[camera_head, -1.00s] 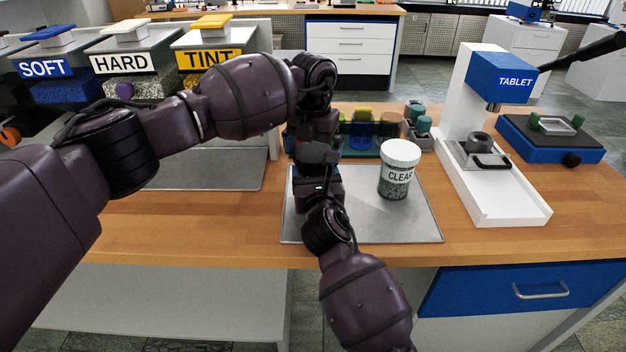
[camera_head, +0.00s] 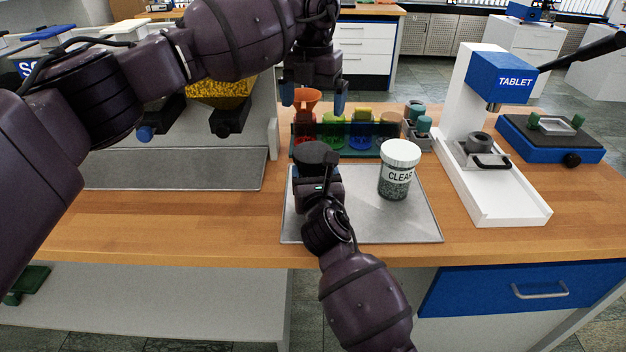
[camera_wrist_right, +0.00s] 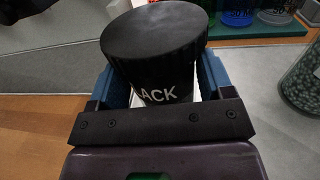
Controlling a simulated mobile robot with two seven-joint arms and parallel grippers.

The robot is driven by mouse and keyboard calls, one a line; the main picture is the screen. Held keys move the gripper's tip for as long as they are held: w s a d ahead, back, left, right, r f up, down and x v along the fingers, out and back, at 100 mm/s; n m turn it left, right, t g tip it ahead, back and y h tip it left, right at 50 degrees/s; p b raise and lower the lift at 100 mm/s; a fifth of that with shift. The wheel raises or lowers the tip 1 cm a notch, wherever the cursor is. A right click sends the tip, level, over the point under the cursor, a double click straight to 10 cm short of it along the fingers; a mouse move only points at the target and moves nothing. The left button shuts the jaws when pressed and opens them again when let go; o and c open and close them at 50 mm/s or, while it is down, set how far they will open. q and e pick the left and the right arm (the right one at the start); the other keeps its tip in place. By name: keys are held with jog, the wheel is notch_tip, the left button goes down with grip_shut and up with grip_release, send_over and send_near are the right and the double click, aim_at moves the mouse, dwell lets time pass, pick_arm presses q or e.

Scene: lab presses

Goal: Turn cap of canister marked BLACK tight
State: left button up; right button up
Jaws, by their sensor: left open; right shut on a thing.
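The canister marked BLACK stands on the grey tray (camera_head: 400,228). Its dark cap (camera_head: 317,152) shows in the head view. In the right wrist view the black cap (camera_wrist_right: 155,32) sits on top of the canister, with "ACK" of the label (camera_wrist_right: 160,94) readable. How tight the cap is cannot be told. My right gripper (camera_head: 320,176) is shut on the canister body below the cap, a blue finger on each side. My left gripper (camera_head: 314,102) is open and empty, pointing down above and behind the cap, clear of it.
A white-capped canister marked CLEAR (camera_head: 398,172) stands on the tray to the right. Behind is a rack (camera_head: 346,152) of coloured cups with an orange funnel (camera_head: 306,100). The TABLET press (camera_head: 480,175) stands right. Bare wood (camera_head: 190,228) lies to the left.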

pick_arm(q)
jog(key=shift+r, duration=0.3)
pick_arm(e)
jog(key=o, duration=1.7)
jog(key=s, duration=0.3)
jog(key=s+d+p, duration=0.1)
jog(key=s, duration=0.2)
jog(key=s+p, duration=0.1)
jog(key=s, duration=0.3)
jog(key=shift+d, duration=0.15)
jog(key=shift+s, duration=0.4)
pick_arm(q)
jog(key=shift+t, duration=0.3)
jog(key=r, duration=0.5)
jog(key=shift+s+r, duration=0.2)
jog(key=shift+s, duration=0.2)
jog(key=shift+s, duration=0.1)
